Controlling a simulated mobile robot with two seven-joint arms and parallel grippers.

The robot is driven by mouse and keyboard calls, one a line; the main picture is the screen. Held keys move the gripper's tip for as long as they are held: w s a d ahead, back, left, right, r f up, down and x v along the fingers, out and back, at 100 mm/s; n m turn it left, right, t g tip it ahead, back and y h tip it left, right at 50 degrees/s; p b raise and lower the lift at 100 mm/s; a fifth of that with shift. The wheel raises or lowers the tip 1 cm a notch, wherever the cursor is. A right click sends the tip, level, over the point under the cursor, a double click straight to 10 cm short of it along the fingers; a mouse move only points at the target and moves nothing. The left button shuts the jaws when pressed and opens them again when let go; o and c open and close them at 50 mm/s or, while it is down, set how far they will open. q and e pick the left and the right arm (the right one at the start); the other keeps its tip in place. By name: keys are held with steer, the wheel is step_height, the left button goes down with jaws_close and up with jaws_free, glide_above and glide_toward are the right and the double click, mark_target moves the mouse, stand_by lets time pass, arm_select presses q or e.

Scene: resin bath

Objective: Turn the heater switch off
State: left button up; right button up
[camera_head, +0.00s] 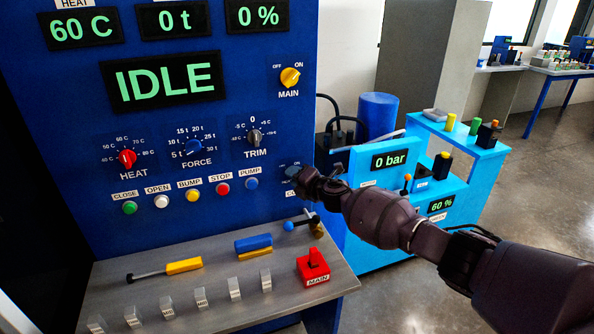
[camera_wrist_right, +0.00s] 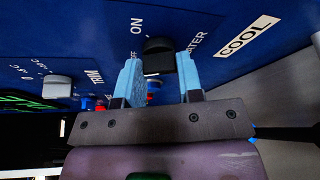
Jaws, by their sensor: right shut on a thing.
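The heater switch is a small black knob (camera_wrist_right: 158,46) on the blue panel, seen in the right wrist view. ON is printed beside it, and part of its HEATER label shows. My right gripper (camera_wrist_right: 158,72) has its two light blue fingers on either side of the knob, shut on it at the tips. In the head view my right gripper (camera_head: 293,172) is at the panel's lower right edge and hides the switch. Which way the knob points is hard to tell. My left gripper is in neither view.
Left of my gripper are the TRIM knob (camera_head: 255,137) and blue PUMP button (camera_head: 252,183). The yellow MAIN knob (camera_head: 290,77) is above. A grey shelf (camera_head: 215,310) below carries blocks and a red MAIN switch (camera_head: 313,266). A light blue unit (camera_head: 385,240) stands behind my arm.

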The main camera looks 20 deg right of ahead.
arm_select(q)
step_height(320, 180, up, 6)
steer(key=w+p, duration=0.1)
steer(key=p, duration=0.4)
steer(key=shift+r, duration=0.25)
arm_select(e)
steer(key=n+g+h, duration=0.1)
steer(key=n, duration=0.2)
steer(key=shift+r+h, duration=0.1)
steer(key=shift+h, duration=0.3)
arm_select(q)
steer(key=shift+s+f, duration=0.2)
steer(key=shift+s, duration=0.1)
arm_select(e)
steer(key=shift+n, duration=0.3)
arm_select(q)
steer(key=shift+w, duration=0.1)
arm_select(e)
steer(key=o, duration=0.9)
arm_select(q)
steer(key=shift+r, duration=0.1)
arm_select(e)
steer(key=shift+o, duration=0.2)
arm_select(q)
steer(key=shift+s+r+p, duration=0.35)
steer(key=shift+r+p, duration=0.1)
steer(key=shift+p, duration=0.65)
arm_select(e)
steer(key=v, duration=1)
steer(key=shift+s, duration=0.4)
